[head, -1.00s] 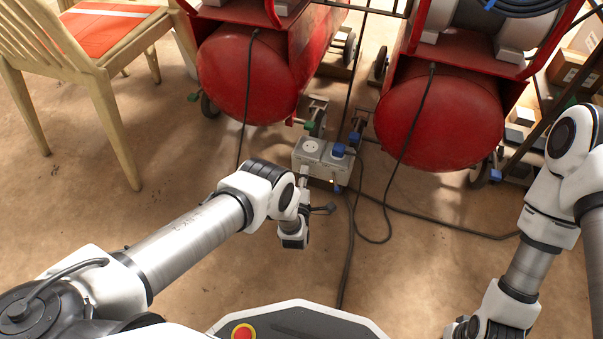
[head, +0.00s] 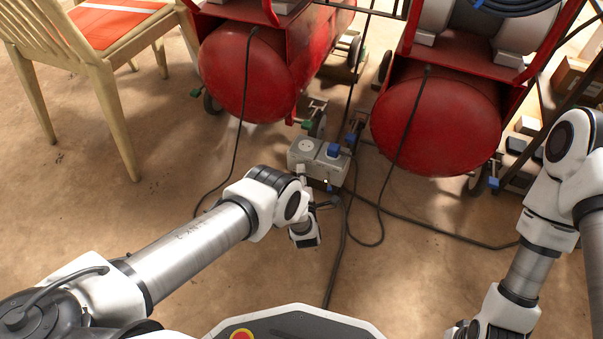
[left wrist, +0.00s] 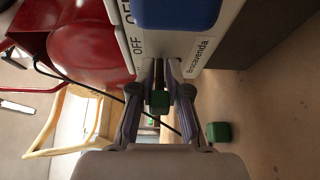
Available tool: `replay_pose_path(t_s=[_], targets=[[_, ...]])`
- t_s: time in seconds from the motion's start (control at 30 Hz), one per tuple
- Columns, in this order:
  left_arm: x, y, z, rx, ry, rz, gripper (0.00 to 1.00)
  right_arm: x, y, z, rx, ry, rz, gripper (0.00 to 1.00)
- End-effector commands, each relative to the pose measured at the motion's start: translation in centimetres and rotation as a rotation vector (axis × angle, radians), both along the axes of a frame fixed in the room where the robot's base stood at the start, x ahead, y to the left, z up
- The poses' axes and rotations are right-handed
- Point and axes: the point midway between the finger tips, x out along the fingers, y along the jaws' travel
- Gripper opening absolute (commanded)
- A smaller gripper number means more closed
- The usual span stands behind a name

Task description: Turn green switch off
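A grey box (head: 304,150) with a round white socket and a blue part (head: 333,150) on top stands on the floor between two red tanks. In the left wrist view this box (left wrist: 205,52) fills the top, with "OFF" lettering and a blue cover (left wrist: 178,12). A green piece (left wrist: 160,99), likely the switch's end, shows between the fingers of my left gripper (left wrist: 160,66). The fingertips are close together at the box's edge; I cannot tell whether they grip it. The left gripper is just below the box in the head view. My right gripper is largely cut off at the bottom.
Red tanks (head: 250,75) and (head: 438,125) stand behind the box. Dark cables (head: 340,255) run across the floor. A wooden chair (head: 110,100) is at left. Another green block (left wrist: 218,132) shows right of the fingers. The floor between my arms is mostly clear.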

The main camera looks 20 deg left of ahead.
Motion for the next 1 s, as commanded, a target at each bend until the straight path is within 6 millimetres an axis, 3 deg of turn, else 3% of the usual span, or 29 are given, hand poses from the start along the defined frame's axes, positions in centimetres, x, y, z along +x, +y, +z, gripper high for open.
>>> replay_pose_path(t_s=[0.33, 0.47, 0.8, 1.0], targets=[[-0.1, -0.1, -0.1, 0.0, 0.001, -0.002, 0.34, 0.0, 0.0, 0.0, 0.0, 0.0, 0.0, 0.0], [-1.1, -0.5, -0.1, -0.001, 0.003, -0.002, 0.34, 0.0, 0.0, 0.0, 0.0, 0.0, 0.0, 0.0], [-8.8, -3.3, -0.1, 0.001, 0.006, -0.004, 0.34, 0.0, 0.0, 0.0, 0.0, 0.0, 0.0, 0.0], [-11.2, -4.1, -0.1, 0.001, 0.004, -0.001, 0.34, 0.0, 0.0, 0.0, 0.0, 0.0, 0.0, 0.0]])
